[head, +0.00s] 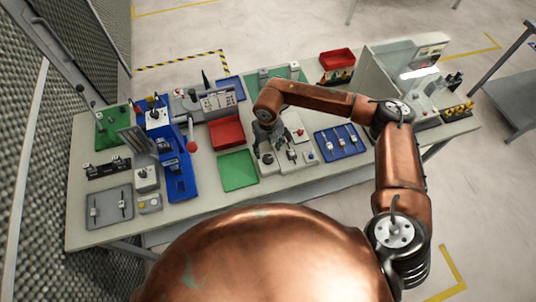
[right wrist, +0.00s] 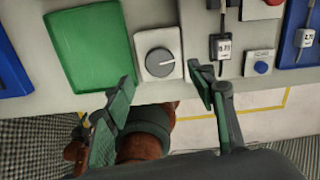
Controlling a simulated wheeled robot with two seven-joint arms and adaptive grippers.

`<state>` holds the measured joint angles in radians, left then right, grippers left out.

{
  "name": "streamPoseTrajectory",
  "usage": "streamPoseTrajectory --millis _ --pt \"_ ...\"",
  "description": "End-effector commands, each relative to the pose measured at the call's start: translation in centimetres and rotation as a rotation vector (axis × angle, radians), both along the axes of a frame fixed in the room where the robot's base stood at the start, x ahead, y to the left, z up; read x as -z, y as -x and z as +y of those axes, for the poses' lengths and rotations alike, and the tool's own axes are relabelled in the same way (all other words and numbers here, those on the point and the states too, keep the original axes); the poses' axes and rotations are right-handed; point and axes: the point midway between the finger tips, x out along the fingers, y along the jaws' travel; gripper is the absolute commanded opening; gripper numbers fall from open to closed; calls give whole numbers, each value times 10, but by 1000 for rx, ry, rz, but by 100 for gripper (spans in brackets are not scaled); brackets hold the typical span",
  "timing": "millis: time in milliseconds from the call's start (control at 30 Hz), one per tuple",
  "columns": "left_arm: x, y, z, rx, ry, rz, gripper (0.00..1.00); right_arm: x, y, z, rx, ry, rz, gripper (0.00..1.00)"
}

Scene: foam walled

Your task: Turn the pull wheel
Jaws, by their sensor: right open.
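A round grey dial with a pointer line (right wrist: 158,63) sits on a small white plate at the table's front edge. It is the only wheel-like part near my gripper; I cannot tell for sure that it is the pull wheel. In the head view the dial (head: 267,159) shows just below my right gripper (head: 264,147). In the right wrist view my right gripper (right wrist: 161,80) is open and empty, its fingertips apart on either side of the dial's plate. I cannot tell how far above it they are. My left gripper is not in view.
A green tray (right wrist: 88,45) lies left of the dial. Right of it are a tagged switch (right wrist: 221,44), a blue button (right wrist: 261,67) and a blue tray (head: 341,142). A red tray (head: 226,132) and a blue lever device (head: 180,175) stand further left.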

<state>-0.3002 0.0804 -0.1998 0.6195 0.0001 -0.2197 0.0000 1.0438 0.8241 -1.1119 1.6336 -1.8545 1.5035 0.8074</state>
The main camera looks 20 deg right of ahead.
Motion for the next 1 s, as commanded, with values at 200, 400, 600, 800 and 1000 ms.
streamPoseTrajectory --millis 200,400,600,800,1000 --pt "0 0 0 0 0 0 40 -40 0 0 1 0 -1 51" --pt "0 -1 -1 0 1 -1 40 -56 0 0 0 0 0 51" --pt "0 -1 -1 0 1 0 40 -57 0 0 0 0 1 51" --pt "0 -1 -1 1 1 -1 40 -57 0 0 0 0 1 51" --pt "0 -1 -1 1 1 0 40 -57 1 1 -1 -5 2 51"
